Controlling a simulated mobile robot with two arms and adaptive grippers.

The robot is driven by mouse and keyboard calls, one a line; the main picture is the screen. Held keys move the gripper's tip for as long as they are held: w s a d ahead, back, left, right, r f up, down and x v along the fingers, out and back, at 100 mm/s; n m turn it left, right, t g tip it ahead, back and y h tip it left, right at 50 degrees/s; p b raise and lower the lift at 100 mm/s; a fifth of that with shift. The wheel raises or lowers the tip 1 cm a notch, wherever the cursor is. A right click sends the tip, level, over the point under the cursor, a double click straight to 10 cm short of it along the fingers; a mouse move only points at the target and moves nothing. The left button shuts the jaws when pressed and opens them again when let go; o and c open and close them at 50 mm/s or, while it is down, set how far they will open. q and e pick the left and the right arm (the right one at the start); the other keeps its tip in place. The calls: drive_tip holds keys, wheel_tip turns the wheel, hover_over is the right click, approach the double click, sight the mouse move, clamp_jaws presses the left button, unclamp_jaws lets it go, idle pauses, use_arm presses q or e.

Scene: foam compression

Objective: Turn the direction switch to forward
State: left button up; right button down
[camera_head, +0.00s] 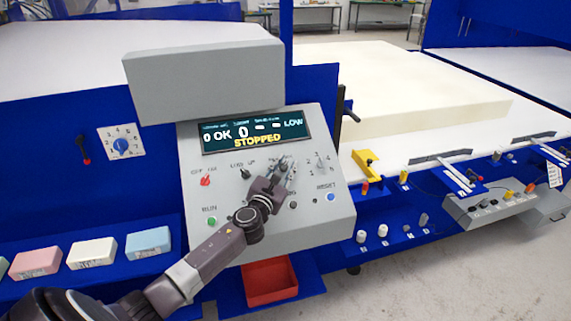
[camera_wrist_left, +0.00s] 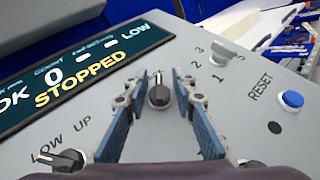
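The grey control panel (camera_head: 268,225) has a screen (camera_head: 255,132) reading "STOPPED". My left gripper (camera_head: 284,172) is over the panel, just below the screen. In the left wrist view its two fingers (camera_wrist_left: 158,85) are open, one on each side of a small dark round knob (camera_wrist_left: 158,97) with a pale pointer aimed toward the screen. I cannot tell whether the fingers touch it. This knob seems to be the direction switch, but its labels are hidden by the fingers. My right gripper is not in view.
Close by are a black "LOW UP" knob (camera_wrist_left: 62,160), a grey numbered selector (camera_wrist_left: 220,55) and a blue RESET button (camera_wrist_left: 291,100). A red switch (camera_head: 205,181) and green RUN button (camera_head: 211,221) are at the panel's left. A grey box (camera_head: 205,80) stands above the screen.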

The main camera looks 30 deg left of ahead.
use_arm(q)
drive_tip(key=shift+r, duration=0.1)
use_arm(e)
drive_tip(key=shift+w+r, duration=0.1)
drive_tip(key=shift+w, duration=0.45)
use_arm(q)
clamp_jaws()
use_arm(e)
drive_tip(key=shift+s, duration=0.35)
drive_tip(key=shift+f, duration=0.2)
